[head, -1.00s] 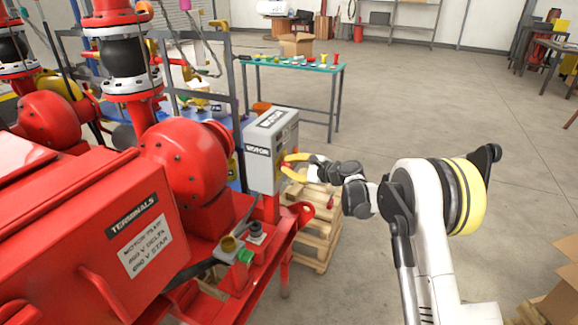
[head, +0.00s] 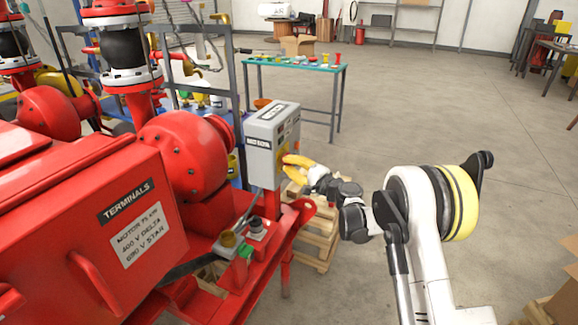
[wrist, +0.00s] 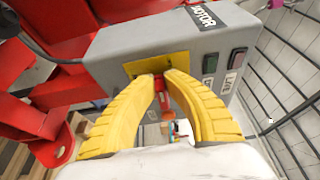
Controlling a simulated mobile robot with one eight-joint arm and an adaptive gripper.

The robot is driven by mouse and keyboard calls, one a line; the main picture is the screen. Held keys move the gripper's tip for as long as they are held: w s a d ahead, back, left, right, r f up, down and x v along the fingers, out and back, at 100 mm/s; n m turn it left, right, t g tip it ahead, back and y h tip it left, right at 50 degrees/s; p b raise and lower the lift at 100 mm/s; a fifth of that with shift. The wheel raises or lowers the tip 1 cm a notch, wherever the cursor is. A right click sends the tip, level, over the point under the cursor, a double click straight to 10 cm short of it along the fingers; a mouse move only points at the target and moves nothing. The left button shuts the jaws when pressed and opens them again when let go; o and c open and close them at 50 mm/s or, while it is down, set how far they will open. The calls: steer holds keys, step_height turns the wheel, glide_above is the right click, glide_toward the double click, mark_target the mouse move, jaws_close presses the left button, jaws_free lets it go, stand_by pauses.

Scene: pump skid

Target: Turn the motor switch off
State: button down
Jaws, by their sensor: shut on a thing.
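The motor switch box (head: 262,150) is a grey cabinet labelled MOTOR on the red skid frame. In the wrist view the box (wrist: 120,60) shows a yellow plate (wrist: 142,65) with a small red switch handle (wrist: 163,96) in front of it. My gripper (head: 287,160) is at the box's right-hand face. In the wrist view its yellow fingers (wrist: 165,78) close around the red handle, whose upper part is hidden between the fingertips.
A wooden pallet stack (head: 318,235) stands below the box. The red terminals box (head: 90,230) fills the left. Open floor (head: 440,110) lies to the right.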

stand_by(0.4)
steer(key=c, duration=1.4)
jaws_free()
steer(key=v, duration=1.2)
steer(key=shift+f, duration=0.1)
steer(key=shift+n, duration=0.3)
